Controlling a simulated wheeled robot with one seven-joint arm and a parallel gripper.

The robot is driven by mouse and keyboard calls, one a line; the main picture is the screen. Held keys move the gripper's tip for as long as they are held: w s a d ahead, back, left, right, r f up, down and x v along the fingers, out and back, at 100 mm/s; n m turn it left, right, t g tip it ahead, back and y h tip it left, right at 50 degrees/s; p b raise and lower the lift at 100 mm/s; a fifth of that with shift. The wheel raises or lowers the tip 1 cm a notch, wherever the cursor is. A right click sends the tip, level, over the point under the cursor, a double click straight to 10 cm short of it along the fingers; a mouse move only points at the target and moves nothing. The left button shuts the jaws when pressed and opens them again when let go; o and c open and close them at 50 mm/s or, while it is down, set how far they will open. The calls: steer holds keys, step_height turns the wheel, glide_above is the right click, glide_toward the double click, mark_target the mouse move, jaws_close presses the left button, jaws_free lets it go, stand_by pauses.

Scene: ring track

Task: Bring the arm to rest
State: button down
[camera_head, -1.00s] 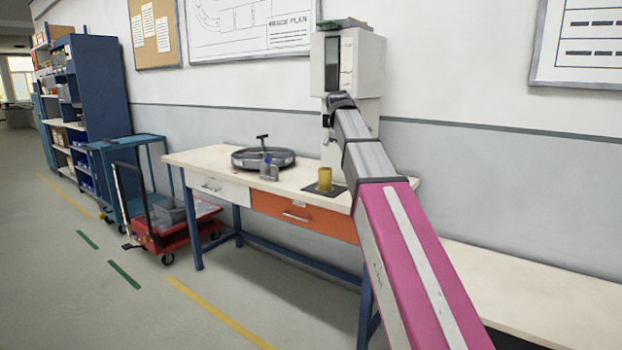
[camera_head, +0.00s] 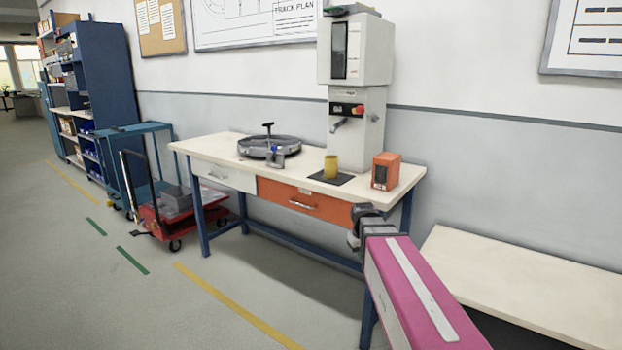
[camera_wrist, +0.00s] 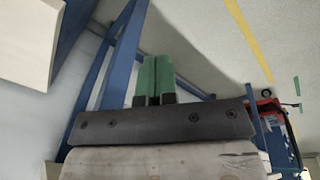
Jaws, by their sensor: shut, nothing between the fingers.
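My arm shows in the head view as a magenta link reaching in from the lower right, folded low in front of the workbench (camera_head: 220,148). Its far end is a dark joint beside the bench's front right corner. My gripper (camera_wrist: 154,98) shows in the wrist view as two green fingers. They are pressed together with nothing between them. Below the fingers in that view lie blue legs and grey floor. The gripper is not visible in the head view.
On the bench stand a round grey tray (camera_head: 268,150), a yellow cup (camera_head: 331,167), an orange box (camera_head: 385,170) and a tall white machine (camera_head: 360,110). A red trolley (camera_head: 160,222) stands left. A pale low surface (camera_head: 520,272) lies right. Floor at front left is clear.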

steer(key=s+d+f+m+g, duration=0.1)
steer(key=s+f+m, duration=0.2)
steer(key=s+f, duration=0.9)
steer(key=shift+s+g+y, duration=0.3)
steer(key=shift+s+y, duration=0.05)
steer(key=shift+y, duration=0.05)
